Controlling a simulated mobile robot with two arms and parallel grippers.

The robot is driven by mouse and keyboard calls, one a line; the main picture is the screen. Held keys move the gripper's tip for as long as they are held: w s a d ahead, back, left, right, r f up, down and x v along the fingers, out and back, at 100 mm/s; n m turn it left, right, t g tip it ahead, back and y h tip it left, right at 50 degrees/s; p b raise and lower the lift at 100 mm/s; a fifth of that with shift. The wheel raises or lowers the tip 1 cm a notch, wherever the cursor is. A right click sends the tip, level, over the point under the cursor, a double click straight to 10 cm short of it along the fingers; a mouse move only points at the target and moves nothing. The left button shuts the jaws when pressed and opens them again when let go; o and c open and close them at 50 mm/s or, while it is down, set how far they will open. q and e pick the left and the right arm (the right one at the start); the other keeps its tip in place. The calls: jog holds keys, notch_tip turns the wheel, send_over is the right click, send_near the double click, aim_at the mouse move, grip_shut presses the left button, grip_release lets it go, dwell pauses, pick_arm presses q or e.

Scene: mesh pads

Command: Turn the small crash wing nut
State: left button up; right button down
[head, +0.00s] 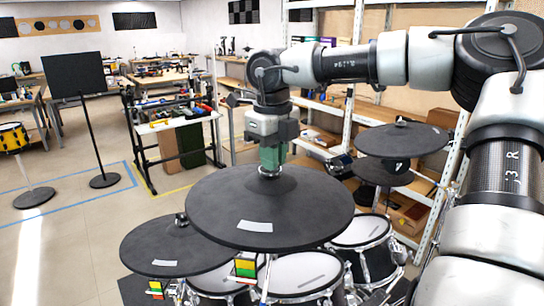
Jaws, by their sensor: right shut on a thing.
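A large dark grey cymbal pad (300,215) with a white label fills the middle of the head view. My right gripper (270,162) points straight down over its centre and is shut on the wing nut at the top of the cymbal. The fingers hide most of the nut; a small shiny metal part (269,173) shows just below them. I cannot tell how far the nut is turned. My left gripper is out of view.
A lower cymbal (170,255) is at the left, and another cymbal (420,138) stands at the right with a smaller one under it. White mesh drum pads (300,272) sit below. Shelving (350,60) stands behind; open floor (65,240) lies left.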

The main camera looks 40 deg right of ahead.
jog(key=n, duration=0.3)
jog(key=shift+d+r+n, duration=0.15)
jog(key=shift+r+n, duration=0.05)
jog(key=shift+n, duration=0.2)
jog(key=shift+w+d+n+p, duration=0.15)
jog(key=shift+n+p, duration=0.2)
jog(key=shift+n, duration=1.85)
jog(key=c, duration=1.2)
grip_release()
jog(key=shift+f, duration=0.1)
notch_tip(320, 180, up, 11)
jog(key=shift+f+b, duration=0.1)
jog(key=shift+b, duration=0.5)
